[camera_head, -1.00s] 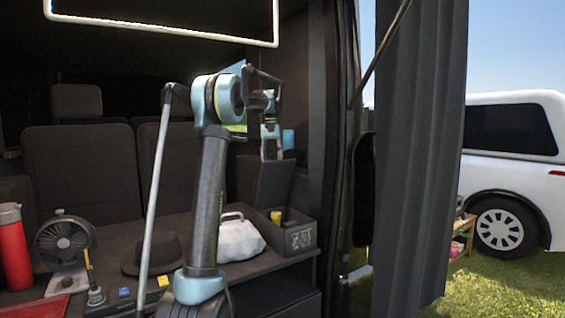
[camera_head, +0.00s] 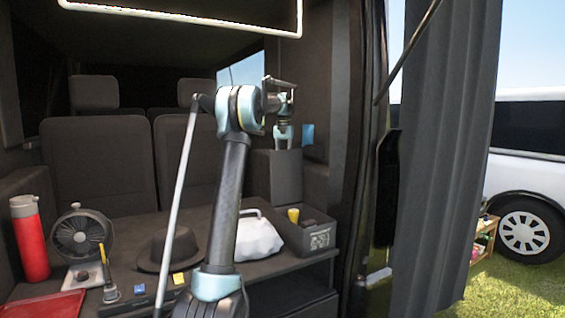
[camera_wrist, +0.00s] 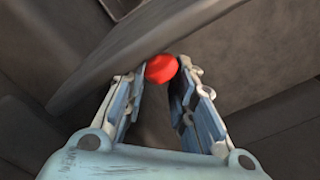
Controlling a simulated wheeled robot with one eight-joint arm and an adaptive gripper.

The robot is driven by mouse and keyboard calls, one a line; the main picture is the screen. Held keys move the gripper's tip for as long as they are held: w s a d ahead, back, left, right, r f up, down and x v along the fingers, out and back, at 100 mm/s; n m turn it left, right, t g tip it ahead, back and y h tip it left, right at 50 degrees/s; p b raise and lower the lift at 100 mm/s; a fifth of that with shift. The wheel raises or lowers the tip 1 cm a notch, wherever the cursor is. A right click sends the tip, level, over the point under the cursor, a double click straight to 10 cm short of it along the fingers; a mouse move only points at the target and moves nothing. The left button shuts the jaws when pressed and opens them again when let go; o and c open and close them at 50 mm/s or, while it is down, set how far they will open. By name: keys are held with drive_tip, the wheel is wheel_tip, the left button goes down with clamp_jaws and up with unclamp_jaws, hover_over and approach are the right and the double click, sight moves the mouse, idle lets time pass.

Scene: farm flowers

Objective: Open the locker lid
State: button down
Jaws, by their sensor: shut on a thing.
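My gripper (camera_head: 284,147) points down at the top of a dark box-like locker (camera_head: 277,178) at the right rear of the van interior. In the wrist view, my gripper's fingertips (camera_wrist: 160,72) are on either side of a round red knob (camera_wrist: 162,67), gripping it. A dark panel edge (camera_wrist: 110,62) runs diagonally behind the knob. I cannot make out a separate lid or any gap under it. The knob is hidden in the head view.
A grey bin (camera_head: 314,236), white bag (camera_head: 260,237), black hat (camera_head: 160,248), fan (camera_head: 82,236) and red bottle (camera_head: 30,238) stand on the dark deck. A dark curtain (camera_head: 450,150) hangs at the right.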

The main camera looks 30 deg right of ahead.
drive_tip(key=shift+w+a+r, duration=0.25)
drive_tip(key=shift+a+r, duration=0.05)
drive_tip(key=shift+a, duration=0.4)
drive_tip(key=c, duration=1.3)
unclamp_jaws()
drive_tip(key=shift+s+a+r, duration=0.1)
drive_tip(key=shift+c, duration=0.2)
wheel_tip(320, 180, up, 12)
drive_tip(key=shift+d, duration=0.2)
